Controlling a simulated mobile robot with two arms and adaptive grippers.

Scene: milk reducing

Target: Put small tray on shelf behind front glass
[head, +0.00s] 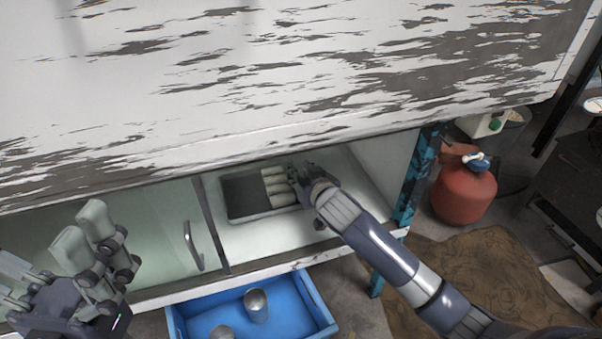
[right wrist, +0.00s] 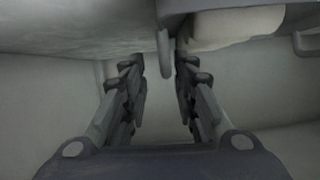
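The small dark tray (head: 245,195) lies on the pale shelf (head: 270,237) in the open right part of the cabinet. Several pale rolls (head: 274,180) lie in its right side. My right gripper (head: 299,177) is at the tray's right end, under the cabinet's top edge. In the right wrist view its fingers (right wrist: 160,80) are apart, with the tray's rim (right wrist: 165,55) between their tips and a visible gap. The front glass (head: 150,235) with its handle (head: 194,246) covers the left part. My left gripper (head: 48,255) is open and empty in front of it.
A blue drawer or bin (head: 300,308) with metal cups (head: 256,304) is below the shelf. A dark blue post (head: 414,180) and a red gas bottle (head: 464,193) stand at the right. The peeling white cabinet top (head: 270,70) overhangs the shelf.

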